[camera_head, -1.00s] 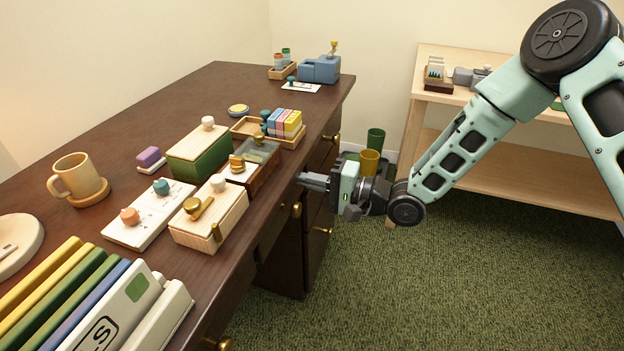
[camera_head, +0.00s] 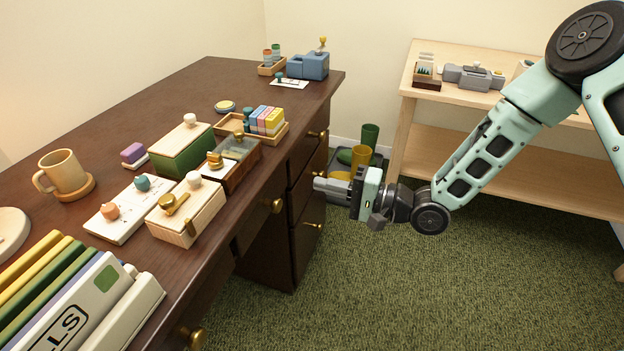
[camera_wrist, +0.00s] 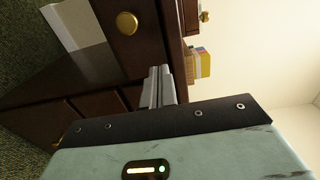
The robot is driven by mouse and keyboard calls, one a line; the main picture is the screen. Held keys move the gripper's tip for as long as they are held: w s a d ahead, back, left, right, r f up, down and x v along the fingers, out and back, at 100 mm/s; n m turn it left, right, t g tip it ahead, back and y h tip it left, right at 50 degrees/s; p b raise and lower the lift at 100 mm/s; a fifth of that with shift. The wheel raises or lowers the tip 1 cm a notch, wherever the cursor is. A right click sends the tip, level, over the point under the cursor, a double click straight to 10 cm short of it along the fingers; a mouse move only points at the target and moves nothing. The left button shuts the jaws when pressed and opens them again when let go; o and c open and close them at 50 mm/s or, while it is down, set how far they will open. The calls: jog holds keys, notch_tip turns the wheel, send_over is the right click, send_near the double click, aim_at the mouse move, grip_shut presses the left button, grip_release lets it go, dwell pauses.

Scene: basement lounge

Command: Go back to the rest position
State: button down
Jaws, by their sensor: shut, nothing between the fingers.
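My gripper (camera_head: 322,188) is shut and empty, with its fingers pointing left. In the head view it is off the right side of the dark wooden desk (camera_head: 240,85), in front of the drawers and above the carpet. In the wrist view the closed fingers (camera_wrist: 160,86) lie side by side in front of the dark drawer fronts. My arm reaches in from the upper right.
The desk holds a mug (camera_head: 62,172), a green box (camera_head: 180,148), a wooden box (camera_head: 187,212) and binders (camera_head: 85,300). Brass drawer knobs (camera_head: 278,206) stick out near my gripper. A light wood shelf (camera_head: 490,165) stands at right. Carpet (camera_head: 370,290) in front is clear.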

jog(key=s+d+r+n+g+h, duration=0.2)
jog(key=s+d+r+n+h, duration=0.25)
jog(key=s, duration=0.45)
jog(key=s+d+r+n+g+h, duration=0.25)
jog(key=s+h, duration=0.35)
jog(key=s, duration=0.3)
jog(key=s+d+r+n+g+h, duration=0.2)
jog(key=s+d+r+n+h, duration=0.3)
jog(key=s, duration=0.4)
notch_tip(320, 180, up, 20)
jog(key=p, duration=2.1)
jog(key=shift+a+r+h, duration=0.15)
jog(key=shift+a+h, duration=0.3)
jog(key=shift+s, duration=0.1)
